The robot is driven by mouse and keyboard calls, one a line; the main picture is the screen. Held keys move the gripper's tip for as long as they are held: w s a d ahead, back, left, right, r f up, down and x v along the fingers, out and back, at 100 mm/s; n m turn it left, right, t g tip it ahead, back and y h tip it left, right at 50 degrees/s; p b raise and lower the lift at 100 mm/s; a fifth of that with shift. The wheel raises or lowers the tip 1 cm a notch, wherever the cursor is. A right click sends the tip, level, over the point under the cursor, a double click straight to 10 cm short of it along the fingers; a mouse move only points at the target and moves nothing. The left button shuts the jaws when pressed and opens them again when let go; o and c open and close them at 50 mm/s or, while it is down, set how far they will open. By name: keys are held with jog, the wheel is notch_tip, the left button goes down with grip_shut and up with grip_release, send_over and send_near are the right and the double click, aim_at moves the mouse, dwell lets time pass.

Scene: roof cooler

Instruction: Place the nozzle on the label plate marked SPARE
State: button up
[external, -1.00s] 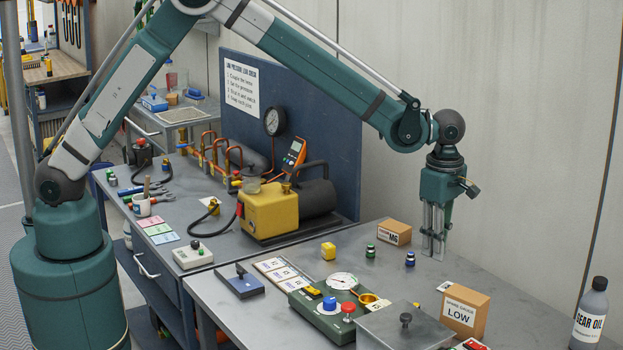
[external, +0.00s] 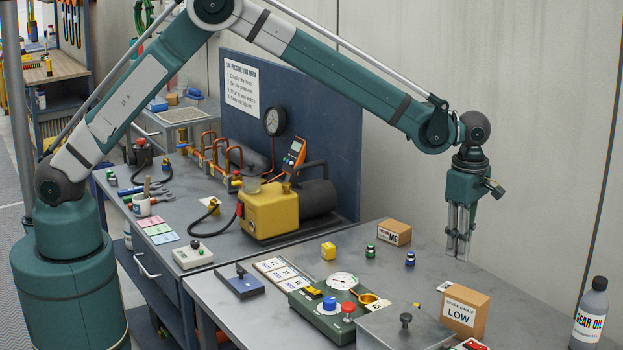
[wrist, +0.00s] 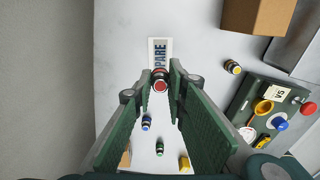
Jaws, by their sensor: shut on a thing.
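My gripper (external: 458,248) hangs upright above the right bench, left of the oil bottle in the external view. In the wrist view its green fingers (wrist: 160,80) are shut on a small red-topped nozzle (wrist: 160,85). The white label plate marked SPARE (wrist: 160,50) lies on the bench just beyond the nozzle in the wrist view; its near end is partly covered by the nozzle. I cannot make out the held nozzle or the SPARE lettering in the external view. The gap between nozzle and plate cannot be judged.
A cardboard box marked LOW (external: 465,312), a green gauge unit (external: 335,312) and a grey lidded box (external: 405,330) stand toward the front. Blue (external: 410,259) and green (external: 370,251) nozzles, a yellow block (external: 328,251) and an M6 box (external: 394,232) stand left of the gripper.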

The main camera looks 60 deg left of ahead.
jog(key=shift+f, duration=2.85)
jog(key=shift+f, duration=1.9)
jog(key=shift+f, duration=0.2)
jog(key=o, duration=0.9)
jog(key=shift+r, duration=0.2)
notch_tip(320, 180, up, 12)
jog(key=shift+r, duration=0.1)
